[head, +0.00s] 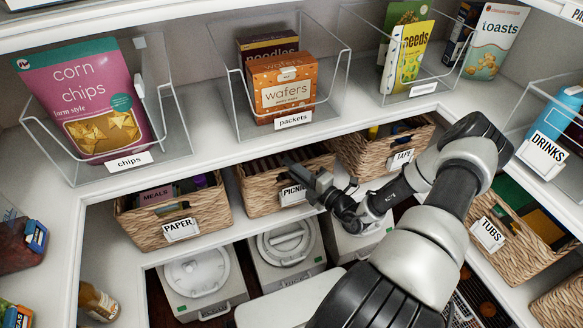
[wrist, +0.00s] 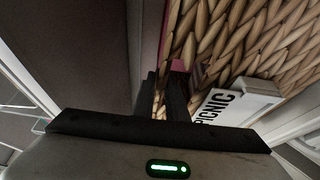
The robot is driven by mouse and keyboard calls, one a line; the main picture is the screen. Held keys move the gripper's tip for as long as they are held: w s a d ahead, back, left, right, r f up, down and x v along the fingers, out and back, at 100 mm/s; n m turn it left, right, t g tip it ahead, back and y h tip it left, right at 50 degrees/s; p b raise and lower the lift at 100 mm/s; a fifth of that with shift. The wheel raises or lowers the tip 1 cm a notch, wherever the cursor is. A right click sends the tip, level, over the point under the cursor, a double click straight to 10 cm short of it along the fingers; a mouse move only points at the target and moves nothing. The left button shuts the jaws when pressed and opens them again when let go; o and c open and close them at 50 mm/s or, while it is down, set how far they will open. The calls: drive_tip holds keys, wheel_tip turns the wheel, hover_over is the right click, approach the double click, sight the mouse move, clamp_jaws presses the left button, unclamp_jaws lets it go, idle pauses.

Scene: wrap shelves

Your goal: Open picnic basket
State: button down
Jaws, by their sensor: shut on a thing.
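The picnic basket (head: 262,190) is a woven basket with a white PICNIC label, on the middle shelf between two other baskets. In the wrist view its weave (wrist: 245,40) fills the upper right, with the label (wrist: 225,106) right of the fingers. My gripper (head: 312,187) is at the basket's front, over part of the label. In the wrist view my gripper (wrist: 170,95) is shut on the basket's front beside the label. The exact part between the fingertips is hard to see.
The paper basket (head: 140,227) stands to the left and the tape basket (head: 358,155) to the right. White-lidded bins (head: 285,245) stand below. Clear trays (head: 118,170) of food packets line the shelf above. The tubs basket (head: 480,205) is at the right.

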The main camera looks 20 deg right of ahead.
drive_tip(key=s+p, duration=0.4)
drive_tip(key=s, duration=1.5)
drive_tip(key=shift+s, duration=0.1)
drive_tip(key=c, duration=1.8)
unclamp_jaws()
drive_tip(key=shift+o, duration=0.2)
drive_tip(key=shift+s, duration=0.1)
drive_tip(key=v, duration=1.7)
drive_tip(key=shift+p, duration=0.35)
drive_tip(key=shift+s+d, duration=0.1)
